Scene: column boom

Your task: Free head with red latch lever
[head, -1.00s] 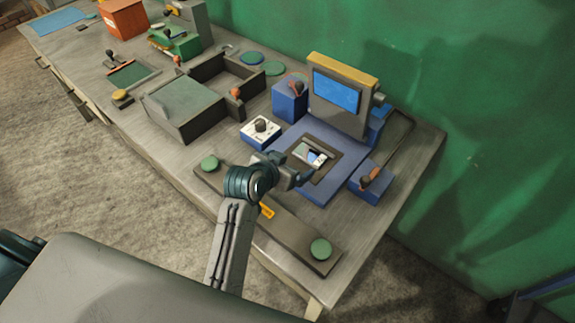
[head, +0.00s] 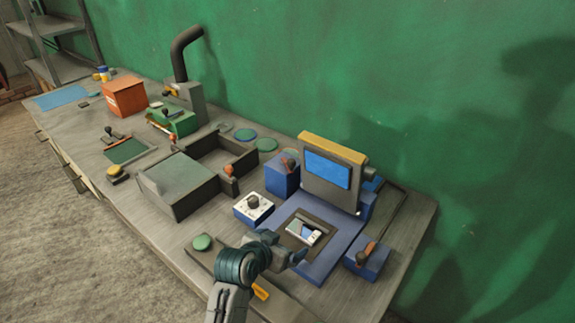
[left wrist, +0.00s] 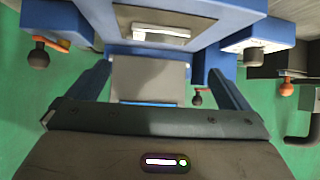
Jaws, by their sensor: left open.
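A press-like device with an upright head (head: 330,175), yellow on top with a blue screen, stands on a blue base (head: 318,272). A small pale part (head: 305,231) lies in the dark recess of the base. A lever with a reddish arm (head: 290,163) is on the blue block left of the head. Another orange-red lever (head: 366,254) is on the blue block at front right. My left gripper (head: 284,248) is open and empty at the base's front edge, beside the recess. In the left wrist view the head (left wrist: 150,80) shows between the open fingers. My right gripper is out of view.
A white-topped blue box with a dark knob (head: 253,206) sits left of the base. A grey tray (head: 185,190) with an orange-knobbed lever (head: 229,169) stands further left. A green button (head: 202,242) is near my arm. A green wall rises behind the bench.

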